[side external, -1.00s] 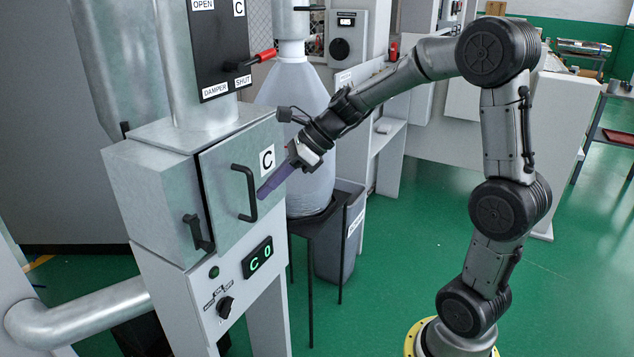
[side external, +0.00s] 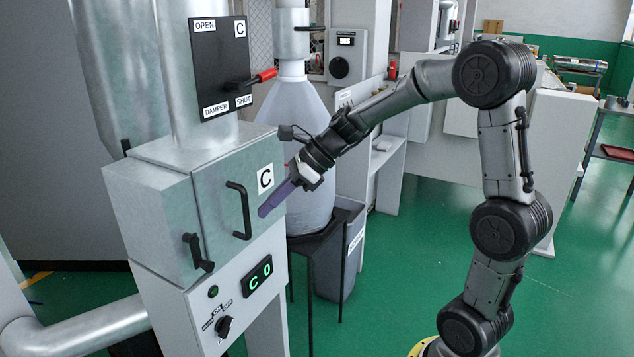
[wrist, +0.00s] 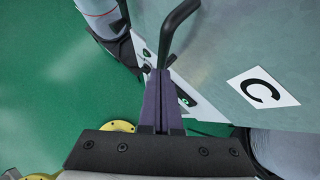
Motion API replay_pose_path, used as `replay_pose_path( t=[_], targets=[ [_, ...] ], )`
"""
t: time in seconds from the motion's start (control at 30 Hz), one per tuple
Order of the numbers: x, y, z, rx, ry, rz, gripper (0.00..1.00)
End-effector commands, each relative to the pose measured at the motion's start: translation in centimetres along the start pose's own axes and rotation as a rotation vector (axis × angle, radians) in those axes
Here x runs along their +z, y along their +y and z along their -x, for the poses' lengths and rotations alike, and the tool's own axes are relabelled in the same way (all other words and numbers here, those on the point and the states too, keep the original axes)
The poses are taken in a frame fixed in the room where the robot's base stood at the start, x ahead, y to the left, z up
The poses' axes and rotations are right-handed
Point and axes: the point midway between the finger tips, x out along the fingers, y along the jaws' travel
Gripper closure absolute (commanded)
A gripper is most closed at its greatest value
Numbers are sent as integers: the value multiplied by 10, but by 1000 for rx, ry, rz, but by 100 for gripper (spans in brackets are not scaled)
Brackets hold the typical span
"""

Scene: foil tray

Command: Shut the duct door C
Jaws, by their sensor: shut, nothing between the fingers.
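The duct door C (side external: 218,205) is a grey metal panel on the front of the cabinet, with a black bar handle (side external: 240,210) and a white C label (side external: 265,178). It looks flush or nearly flush with the front; I cannot tell whether a thin gap is there. A black latch handle (side external: 197,252) is by its left edge. My gripper (side external: 264,211) has purple fingers, shut and empty, pointing at the door right of the handle and below the label. In the wrist view, the fingertips (wrist: 158,76) are close to the door; contact is unclear.
Above the cabinet, a black damper plate (side external: 214,62) carries a red-tipped lever (side external: 264,76). Below the door are a green C0 display (side external: 258,275) and a knob (side external: 223,327). A large translucent vessel (side external: 300,130) and a grey bin (side external: 343,262) stand behind my gripper.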

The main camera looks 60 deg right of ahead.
Motion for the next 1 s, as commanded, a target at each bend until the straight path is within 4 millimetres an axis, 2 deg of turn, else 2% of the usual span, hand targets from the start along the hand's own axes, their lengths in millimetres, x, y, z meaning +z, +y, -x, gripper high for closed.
replay_pose_path(
  t=[0.1, 0.3, 0.53, 0.7, 0.87, 0.97, 1.0],
  targets=[
    [-18, 1, 19, -7, 2, -4, 100],
    [-17, 3, 64, -9, 1, 2, 100],
    [-18, 7, 103, -6, 3, 2, 100],
    [-18, 8, 116, -2, 3, 0, 100],
    [-16, 11, 116, 5, 4, 8, 100],
    [0, 26, 113, 23, -2, 66, 100],
    [10, 40, 112, 35, -5, 107, 100]
  ],
)
